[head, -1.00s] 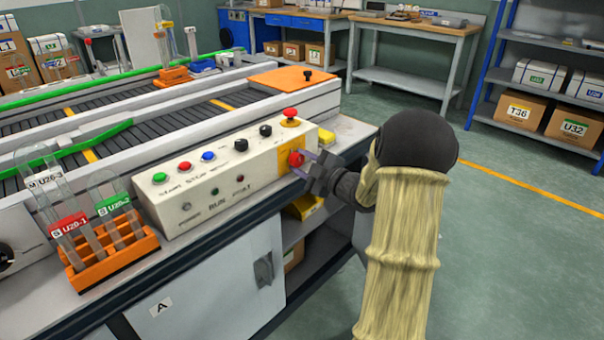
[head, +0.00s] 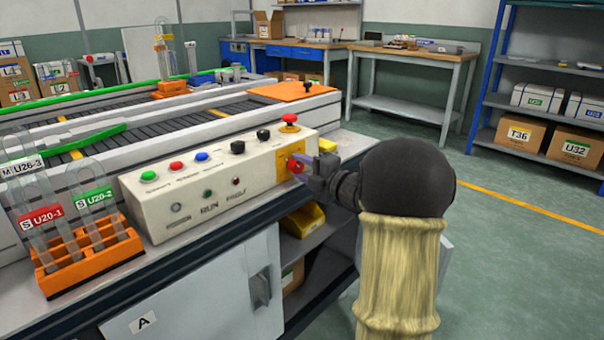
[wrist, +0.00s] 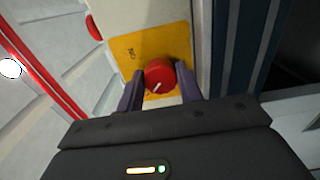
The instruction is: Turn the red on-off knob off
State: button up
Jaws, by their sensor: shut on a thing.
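The red on-off knob (head: 295,164) sits on a yellow plate (head: 283,160) at the right end of the cream control panel (head: 220,186). The yellow plate (wrist: 128,46) has small dark lettering, too small to read surely. My gripper (head: 306,166) is at the knob from the right. In the wrist view my gripper's (wrist: 162,90) two fingers stand on either side of the knob, shut on it.
A red mushroom button (head: 289,119) stands on top of the panel near the knob, with black, blue, red and green buttons to its left. An orange rack (head: 88,258) with labelled tubes stands at the left. A yellow bin (head: 302,220) sits on the shelf below.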

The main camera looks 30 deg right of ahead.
dwell(0.3)
jog(key=o, duration=1)
jog(key=shift+s, duration=0.1)
jog(key=p+v, duration=0.4)
jog(key=v, duration=1.3)
